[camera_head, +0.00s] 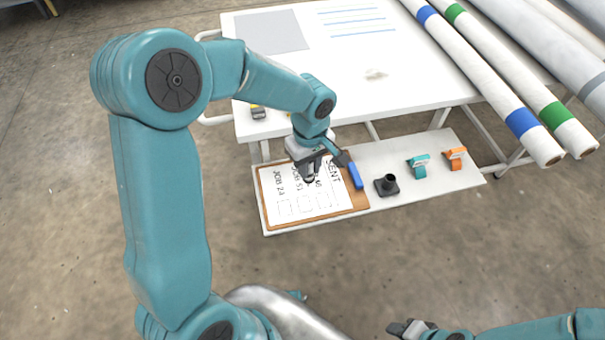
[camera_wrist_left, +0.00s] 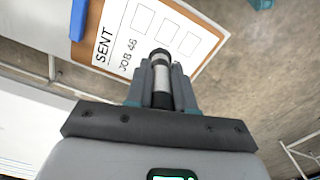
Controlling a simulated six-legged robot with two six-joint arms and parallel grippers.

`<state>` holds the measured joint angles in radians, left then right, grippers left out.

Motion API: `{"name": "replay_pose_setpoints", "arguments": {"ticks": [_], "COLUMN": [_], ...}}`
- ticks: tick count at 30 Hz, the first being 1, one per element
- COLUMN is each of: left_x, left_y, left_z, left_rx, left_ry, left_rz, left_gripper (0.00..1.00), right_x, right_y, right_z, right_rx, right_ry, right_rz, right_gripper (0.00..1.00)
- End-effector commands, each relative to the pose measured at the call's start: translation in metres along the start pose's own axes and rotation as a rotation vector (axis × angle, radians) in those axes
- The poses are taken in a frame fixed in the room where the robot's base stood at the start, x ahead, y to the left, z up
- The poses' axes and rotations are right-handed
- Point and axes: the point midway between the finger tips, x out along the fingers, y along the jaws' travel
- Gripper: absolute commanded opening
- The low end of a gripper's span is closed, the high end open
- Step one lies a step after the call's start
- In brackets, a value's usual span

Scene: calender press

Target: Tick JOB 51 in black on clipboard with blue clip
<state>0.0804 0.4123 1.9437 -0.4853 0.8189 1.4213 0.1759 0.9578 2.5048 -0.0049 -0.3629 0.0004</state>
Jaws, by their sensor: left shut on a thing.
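The clipboard (camera_head: 362,202) lies on the low shelf; its blue clip (camera_head: 356,176) is on its right edge. Its sheet (camera_head: 273,193) reads JOB 23 and JOB 51 in the head view, with part of another row under my gripper. The left wrist view shows SENT, JOB 46 and empty boxes on the sheet (camera_wrist_left: 117,30). My left gripper (camera_head: 310,178) is above the sheet, shut on a marker (camera_wrist_left: 161,75) with a dark tip and pale band. Whether the tip touches the paper cannot be told. My right gripper (camera_head: 408,328) is at the bottom edge, away from the clipboard.
A black holder (camera_head: 387,187), a teal clamp-like item (camera_head: 418,165) and an orange one (camera_head: 455,157) stand right of the clipboard. The white table (camera_head: 350,80) is behind. Long rolls (camera_head: 495,85) with blue and green bands lie at the right.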

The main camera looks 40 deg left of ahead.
Motion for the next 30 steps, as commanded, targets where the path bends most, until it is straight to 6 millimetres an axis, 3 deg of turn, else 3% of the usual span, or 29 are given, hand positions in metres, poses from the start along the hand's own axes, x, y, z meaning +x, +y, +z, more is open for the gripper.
{"name": "replay_pose_setpoints", "arguments": {"ticks": [6, 11, 24, 30], "left_x": [0.014, 0.022, 0.067, 0.07], "left_y": [-0.006, -0.005, -0.008, -0.009], "left_z": [-0.009, -0.009, -0.007, -0.007], "left_rx": [-0.219, -0.227, -0.227, -0.227], "left_ry": [0.001, 0.001, 0.0, 0.001], "left_rz": [0.001, 0.0, 0.0, 0.001], "left_gripper": [0.0, 0.0, 0.0, 0.0], "right_x": [0.009, 0.014, 0.042, 0.043], "right_y": [0.003, 0.005, 0.015, 0.015], "right_z": [0.0, -0.001, -0.001, -0.001], "right_rx": [0.0, 0.0, 0.0, 0.0], "right_ry": [0.001, 0.001, 0.001, 0.0], "right_rz": [0.0, 0.0, 0.0, 0.0], "right_gripper": [0.43, 0.43, 0.43, 0.43]}}
